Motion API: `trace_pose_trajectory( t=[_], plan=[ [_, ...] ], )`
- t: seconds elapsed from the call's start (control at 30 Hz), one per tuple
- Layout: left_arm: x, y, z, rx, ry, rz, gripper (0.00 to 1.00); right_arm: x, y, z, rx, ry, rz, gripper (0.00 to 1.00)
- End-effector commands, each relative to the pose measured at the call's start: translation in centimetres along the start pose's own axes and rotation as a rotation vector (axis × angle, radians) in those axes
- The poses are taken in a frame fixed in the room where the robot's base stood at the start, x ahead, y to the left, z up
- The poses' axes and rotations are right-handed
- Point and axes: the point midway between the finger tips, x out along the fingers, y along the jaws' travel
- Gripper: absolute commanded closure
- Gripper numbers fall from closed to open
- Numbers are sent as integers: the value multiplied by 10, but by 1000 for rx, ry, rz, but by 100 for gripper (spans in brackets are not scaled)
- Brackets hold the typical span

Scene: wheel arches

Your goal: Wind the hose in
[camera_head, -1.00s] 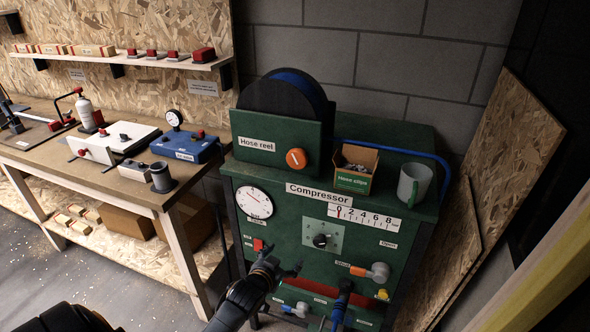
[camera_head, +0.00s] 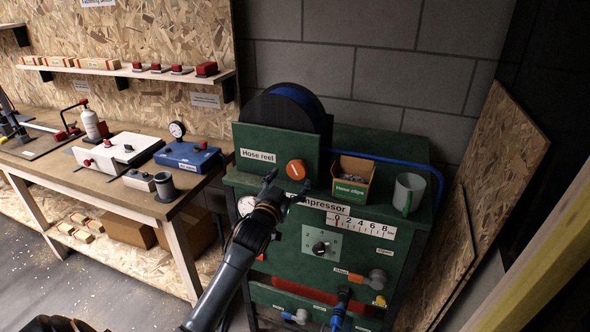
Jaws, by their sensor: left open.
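The hose reel (camera_head: 281,118) stands on the left of the green compressor's top, behind a green plate labelled "Hose reel". An orange round knob (camera_head: 296,169) sits on the plate's lower right. The blue hose (camera_head: 398,163) runs from the reel along the top and bends down at the right edge. My left gripper (camera_head: 285,187) is open and empty, just below and left of the knob. Its fingers are close to the knob; I cannot tell if they touch it.
A box of hose clips (camera_head: 352,180) and a grey-green mug (camera_head: 408,194) stand on the compressor's top, right of the knob. The workbench (camera_head: 112,189) with tools is at the left. Chipboard panels lean at the right.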

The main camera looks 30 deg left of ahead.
Motion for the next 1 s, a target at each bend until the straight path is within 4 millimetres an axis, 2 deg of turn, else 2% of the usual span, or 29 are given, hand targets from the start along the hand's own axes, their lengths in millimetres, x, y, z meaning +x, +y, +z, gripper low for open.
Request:
trace_pose_trajectory(
  t=[0.1, 0.3, 0.7, 0.97, 1.0],
  plan=[
    [20, -1, -2, 0, 0, -1, 22, -6, -2, -1, 1, 1, -3, 42],
    [38, 0, -1, 0, 0, 0, 22, -9, -4, -2, 1, 1, -4, 42],
    [44, 0, 0, 1, 0, 0, 22, -9, -3, -1, 1, 0, -4, 42],
    [44, 0, 0, 0, 0, 0, 75, -9, -1, 0, 0, -1, -1, 42],
    [44, 0, 0, 0, 0, 0, 77, -9, 0, 0, 0, -1, -1, 42]
  ],
)
